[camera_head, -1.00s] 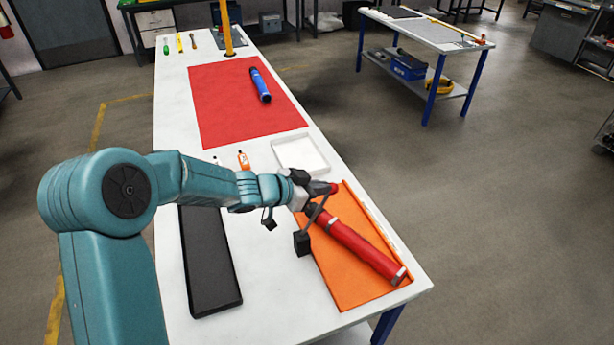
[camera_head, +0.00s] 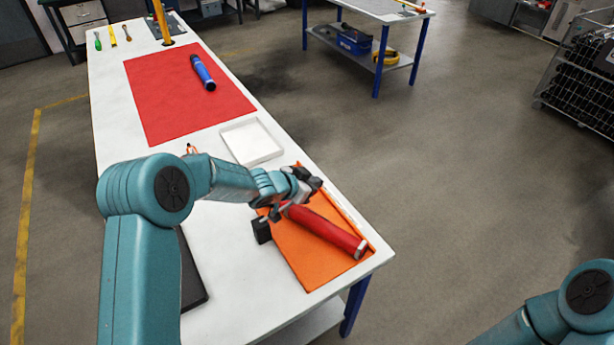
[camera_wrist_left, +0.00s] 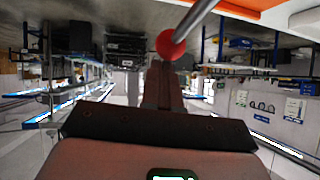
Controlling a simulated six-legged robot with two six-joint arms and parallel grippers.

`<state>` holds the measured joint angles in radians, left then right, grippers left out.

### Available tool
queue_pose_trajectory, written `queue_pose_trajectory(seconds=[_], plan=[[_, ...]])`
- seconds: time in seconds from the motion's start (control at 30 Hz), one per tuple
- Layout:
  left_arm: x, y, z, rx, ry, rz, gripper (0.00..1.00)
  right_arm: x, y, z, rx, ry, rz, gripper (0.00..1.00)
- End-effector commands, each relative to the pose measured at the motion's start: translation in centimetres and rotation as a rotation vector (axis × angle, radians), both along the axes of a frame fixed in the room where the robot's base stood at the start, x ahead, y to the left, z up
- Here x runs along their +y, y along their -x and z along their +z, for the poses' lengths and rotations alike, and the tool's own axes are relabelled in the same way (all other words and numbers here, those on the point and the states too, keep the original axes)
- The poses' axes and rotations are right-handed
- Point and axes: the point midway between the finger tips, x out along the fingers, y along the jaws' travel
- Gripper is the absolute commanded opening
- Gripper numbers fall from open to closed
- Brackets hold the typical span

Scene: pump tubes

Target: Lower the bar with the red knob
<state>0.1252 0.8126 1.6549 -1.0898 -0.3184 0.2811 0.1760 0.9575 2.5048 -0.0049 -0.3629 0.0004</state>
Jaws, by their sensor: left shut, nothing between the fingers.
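The red knob (camera_wrist_left: 170,46) shows in the left wrist view on the end of a grey metal bar (camera_wrist_left: 195,16). It appears just beyond or beside the tips of my left gripper (camera_wrist_left: 160,68), whose fingers are closed together with nothing between them. I cannot tell whether they touch. In the head view my left gripper (camera_head: 312,184) is over the orange mat (camera_head: 308,268), by the upper end of a red tube (camera_head: 328,232). The bar and knob are largely hidden there by my wrist. My right gripper is outside both views.
A dark block (camera_head: 262,230) is at the orange mat's left edge. A white tray (camera_head: 252,142) and a red mat (camera_head: 185,110) with a blue tube (camera_head: 203,73) lie farther back. A dark flat panel (camera_head: 192,275) is partly behind my left arm. White table surface is free between them.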

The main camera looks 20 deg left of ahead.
Motion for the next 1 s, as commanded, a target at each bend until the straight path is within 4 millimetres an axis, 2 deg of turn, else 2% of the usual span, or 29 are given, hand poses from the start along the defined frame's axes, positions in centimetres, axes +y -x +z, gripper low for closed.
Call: queue_pose_trajectory(seconds=[0.1, 0.33, 1.0], plan=[[-0.3, -0.4, -1.4, 0.000, 0.001, 0.001, 0.00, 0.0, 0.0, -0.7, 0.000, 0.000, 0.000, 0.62], [-0.6, -0.9, -2.7, -0.001, 0.001, 0.000, 0.00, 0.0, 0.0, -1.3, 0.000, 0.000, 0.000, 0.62], [-0.7, -1.0, -3.1, -0.001, 0.001, 0.000, 0.00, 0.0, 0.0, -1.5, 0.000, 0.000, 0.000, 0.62]])
